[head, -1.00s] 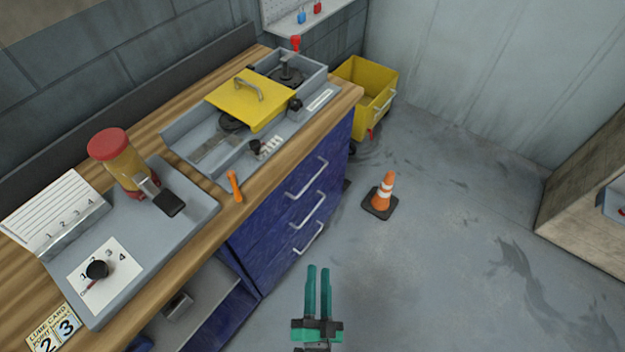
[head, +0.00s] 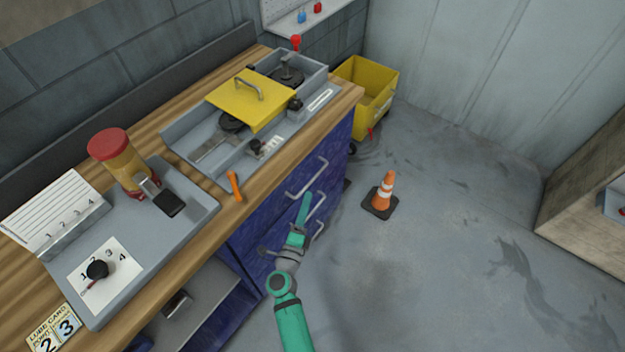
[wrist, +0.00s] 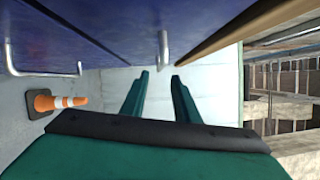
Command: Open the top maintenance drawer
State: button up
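The top maintenance drawer (head: 275,203) is the uppermost of the blue drawer fronts under the wooden counter. It looks shut, and its grey bar handle (head: 308,180) is visible. My gripper (head: 306,198) is in front of the drawers, its fingertips just below the top handle in the head view. In the wrist view my gripper (wrist: 160,76) has its two green fingers apart with nothing between them. A handle (wrist: 162,48), the one nearest the wooden counter edge, is seen nearly end-on ahead of the gap. My arm partly hides the lower drawers.
The wooden counter edge (wrist: 235,32) runs close beside the gripper. Lower handles (wrist: 45,74) stick out at the left. An orange cone (head: 384,192) stands on the floor nearby, and a yellow bin (head: 385,88) stands past the cabinet.

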aim_at(313, 179)
jog(key=x, duration=0.9)
jog(key=shift+r, duration=0.1)
grip_shut()
